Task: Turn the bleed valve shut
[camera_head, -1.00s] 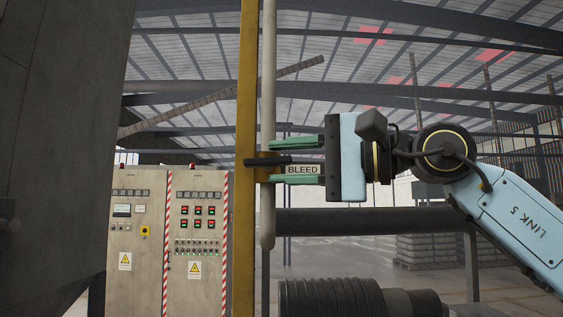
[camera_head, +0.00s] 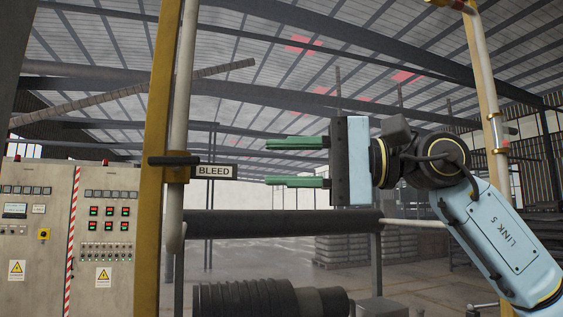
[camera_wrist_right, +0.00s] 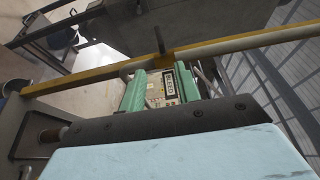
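The bleed valve has a black lever handle (camera_head: 174,161) lying level across a pale vertical pipe (camera_head: 183,90), with a brass body (camera_head: 178,174) behind it. A BLEED label (camera_head: 214,171) sits just right of it. My right gripper (camera_head: 268,162) is open and empty, its two green fingers pointing left at about the handle's height, apart from the valve and label. In the right wrist view, the handle (camera_wrist_right: 159,40) stands beyond the open fingers (camera_wrist_right: 158,80), and the label (camera_wrist_right: 169,85) shows between them. My left gripper is not in view.
A yellow post (camera_head: 156,120) stands directly left of the pipe. Control cabinets (camera_head: 70,230) are at the left. A dark horizontal pipe (camera_head: 280,223) and a ribbed black cylinder (camera_head: 245,300) lie below. Another pale pipe (camera_head: 487,80) rises at the right. The space between label and fingertips is clear.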

